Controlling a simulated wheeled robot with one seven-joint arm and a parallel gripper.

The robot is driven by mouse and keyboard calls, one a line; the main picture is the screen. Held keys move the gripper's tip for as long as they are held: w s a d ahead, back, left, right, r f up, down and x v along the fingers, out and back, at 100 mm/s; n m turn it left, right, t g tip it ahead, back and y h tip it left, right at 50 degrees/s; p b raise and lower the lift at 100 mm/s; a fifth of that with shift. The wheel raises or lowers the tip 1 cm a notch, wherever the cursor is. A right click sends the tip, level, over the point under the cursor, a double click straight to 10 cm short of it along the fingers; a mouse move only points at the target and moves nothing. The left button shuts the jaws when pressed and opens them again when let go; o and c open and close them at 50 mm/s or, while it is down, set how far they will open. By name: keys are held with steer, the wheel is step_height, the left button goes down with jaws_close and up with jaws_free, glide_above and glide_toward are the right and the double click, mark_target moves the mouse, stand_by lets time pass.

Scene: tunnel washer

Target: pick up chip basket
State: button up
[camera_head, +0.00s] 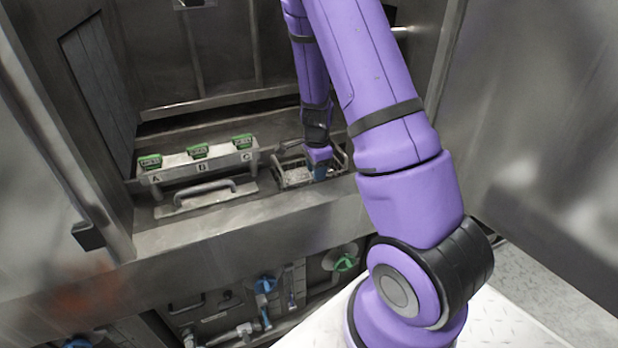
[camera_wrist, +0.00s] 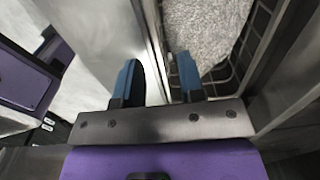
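The chip basket (camera_head: 280,176) is a wire-walled basket in the washer's opening, just right of the lettered tray. In the wrist view the basket (camera_wrist: 243,50) holds a mass of grey-white chips (camera_wrist: 205,28). My gripper (camera_head: 319,171) is over the right part of the basket and hides some of it. In the wrist view my gripper (camera_wrist: 158,72) shows two blue fingers spread apart, with a metal rim passing between them. The right finger is over the basket's near corner and the left finger is outside it. Contact with the rim cannot be told.
A metal tray (camera_head: 205,169) marked A, B, C with several green-topped items stands left of the basket. A bar handle (camera_head: 205,190) is in front of it. Steel walls close in both sides of the opening. Blue and green valves (camera_head: 265,285) are below the ledge.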

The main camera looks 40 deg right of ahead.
steer(key=shift+f, duration=0.8)
steer(key=shift+c, duration=0.2)
jaws_close()
stand_by(0.7)
